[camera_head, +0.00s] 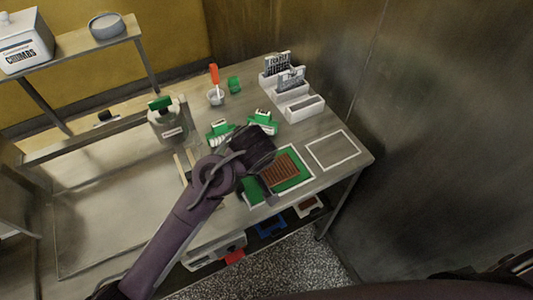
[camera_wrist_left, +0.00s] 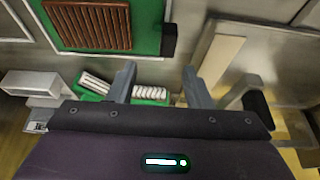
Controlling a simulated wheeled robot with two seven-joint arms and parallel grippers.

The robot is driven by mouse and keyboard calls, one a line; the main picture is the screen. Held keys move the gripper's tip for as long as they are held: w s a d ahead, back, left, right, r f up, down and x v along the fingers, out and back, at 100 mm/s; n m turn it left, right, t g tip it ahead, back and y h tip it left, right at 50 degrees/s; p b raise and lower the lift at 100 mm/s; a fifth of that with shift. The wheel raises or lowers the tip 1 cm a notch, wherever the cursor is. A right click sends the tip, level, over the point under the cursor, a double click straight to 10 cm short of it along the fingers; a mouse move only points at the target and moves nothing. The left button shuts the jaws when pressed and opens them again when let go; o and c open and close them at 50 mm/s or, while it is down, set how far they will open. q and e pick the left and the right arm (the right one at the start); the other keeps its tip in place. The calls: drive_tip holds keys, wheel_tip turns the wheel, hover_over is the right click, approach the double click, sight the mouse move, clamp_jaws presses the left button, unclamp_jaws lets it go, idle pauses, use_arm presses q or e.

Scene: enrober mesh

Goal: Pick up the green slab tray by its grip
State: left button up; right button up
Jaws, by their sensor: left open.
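The green slab tray (camera_head: 303,174) lies flat on the bench with a ribbed brown slab (camera_head: 279,172) on it. In the left wrist view the tray (camera_wrist_left: 148,24) is at the top, and its black grip (camera_wrist_left: 169,42) sticks out from its right edge. My right gripper is not in view.
Green pieces with white strips (camera_wrist_left: 150,92) lie close by the left fingers. White bins (camera_head: 303,106) stand behind the tray. A lidded metal pot (camera_head: 168,122) stands at the left. An empty white outline (camera_head: 332,150) marks free bench to the right. A dark wall borders the right.

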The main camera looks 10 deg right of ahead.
use_arm(q)
drive_tip(key=f, duration=0.1)
drive_tip(key=p, duration=0.1)
drive_tip(key=a+f+p, duration=0.1)
drive_tip(key=shift+s+f, duration=0.35)
drive_tip(key=x, duration=0.3)
drive_tip(key=shift+w+p, duration=0.3)
drive_tip(key=shift+w+a+f, duration=0.1)
drive_tip(key=shift+f, duration=0.35)
drive_tip(key=c, duration=0.7)
drive_tip(key=shift+c, duration=1.3)
clamp_jaws()
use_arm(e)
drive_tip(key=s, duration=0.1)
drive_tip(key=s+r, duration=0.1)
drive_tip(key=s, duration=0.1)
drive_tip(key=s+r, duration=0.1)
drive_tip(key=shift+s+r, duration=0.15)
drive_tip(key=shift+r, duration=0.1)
